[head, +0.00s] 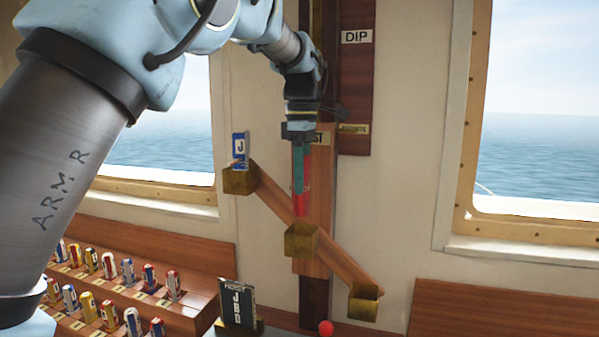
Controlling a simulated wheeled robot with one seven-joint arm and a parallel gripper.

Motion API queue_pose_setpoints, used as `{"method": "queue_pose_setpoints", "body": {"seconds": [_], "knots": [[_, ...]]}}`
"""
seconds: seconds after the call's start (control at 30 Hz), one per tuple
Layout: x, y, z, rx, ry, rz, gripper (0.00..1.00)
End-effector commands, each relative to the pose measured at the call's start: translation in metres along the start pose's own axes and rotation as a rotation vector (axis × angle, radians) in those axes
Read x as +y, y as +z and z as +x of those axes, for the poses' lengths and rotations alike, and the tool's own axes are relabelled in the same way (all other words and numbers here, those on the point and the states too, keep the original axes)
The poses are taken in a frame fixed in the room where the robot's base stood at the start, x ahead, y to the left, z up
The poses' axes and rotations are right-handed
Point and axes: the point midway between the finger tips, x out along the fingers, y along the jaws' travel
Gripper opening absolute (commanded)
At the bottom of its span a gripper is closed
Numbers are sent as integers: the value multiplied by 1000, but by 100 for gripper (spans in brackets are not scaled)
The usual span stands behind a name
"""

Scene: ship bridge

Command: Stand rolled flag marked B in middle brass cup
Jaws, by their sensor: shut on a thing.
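My gripper (300,180) points straight down in front of the wooden board, shut on a red rolled flag (301,209). A teal finger covers part of the flag, and I cannot see a letter B on it. The flag is roughly upright, with its lower end just above or at the mouth of the middle brass cup (301,243); I cannot tell whether it has entered. The upper left brass cup (241,181) holds a blue and white flag (240,148) marked J. The lower right brass cup (365,304) shows no flag.
A sloping wooden rail (337,258) carries the three cups. A stepped wooden rack (190,318) with several rolled flags is at lower left. A dark book-like object (236,303) and a red ball (326,328) are at bottom centre. A window is on each side.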

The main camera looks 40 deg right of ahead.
Motion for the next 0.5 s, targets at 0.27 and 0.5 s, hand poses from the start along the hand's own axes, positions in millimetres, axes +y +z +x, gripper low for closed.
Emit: {"method": "queue_pose_setpoints", "body": {"seconds": [0.27,0.5], "knots": [[0,0,25,0,-2,1,0],[0,0,48,0,-1,1,0]]}}
